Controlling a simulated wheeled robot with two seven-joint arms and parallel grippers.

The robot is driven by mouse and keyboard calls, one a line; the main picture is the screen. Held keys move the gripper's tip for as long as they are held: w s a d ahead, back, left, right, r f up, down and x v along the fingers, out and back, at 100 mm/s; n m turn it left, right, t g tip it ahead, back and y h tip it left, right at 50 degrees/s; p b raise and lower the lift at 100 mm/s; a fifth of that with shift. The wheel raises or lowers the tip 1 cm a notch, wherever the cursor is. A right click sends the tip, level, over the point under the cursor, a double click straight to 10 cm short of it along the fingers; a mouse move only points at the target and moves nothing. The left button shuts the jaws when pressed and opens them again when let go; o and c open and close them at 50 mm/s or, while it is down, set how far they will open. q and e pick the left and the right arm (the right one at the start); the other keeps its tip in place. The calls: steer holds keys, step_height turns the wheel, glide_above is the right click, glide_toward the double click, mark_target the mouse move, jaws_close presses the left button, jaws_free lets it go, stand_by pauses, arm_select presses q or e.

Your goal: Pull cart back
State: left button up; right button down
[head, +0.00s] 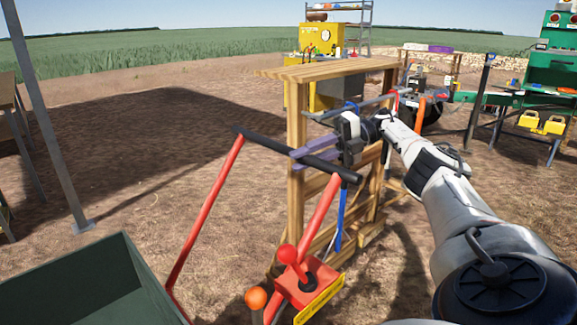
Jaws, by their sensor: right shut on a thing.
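The cart's handle is a red tube frame (207,210) with a black crossbar (268,143) at its top. The red tubes run down toward the bottom edge, and the cart's lower part is out of view. My right gripper (299,158) reaches in from the right, its purple fingers closed on the crossbar near its right end. A red lever box (307,284) with a red knob and an orange knob sits low by the right tube. My left gripper is not in view.
A wooden stand (297,120) is close behind the right end of the handle. A dark green bin (125,270) is at lower left. A grey post (50,130) stands at far left. Yellow equipment (322,42) and a green workbench (550,68) are farther back. Open dirt lies left of the handle.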

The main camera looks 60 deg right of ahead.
steer(key=shift+w+r, duration=0.1)
steer(key=shift+r, duration=0.1)
steer(key=c, duration=1.6)
jaws_free()
steer(key=shift+c, duration=0.2)
steer(key=shift+o, duration=0.3)
steer(key=shift+f, duration=0.1)
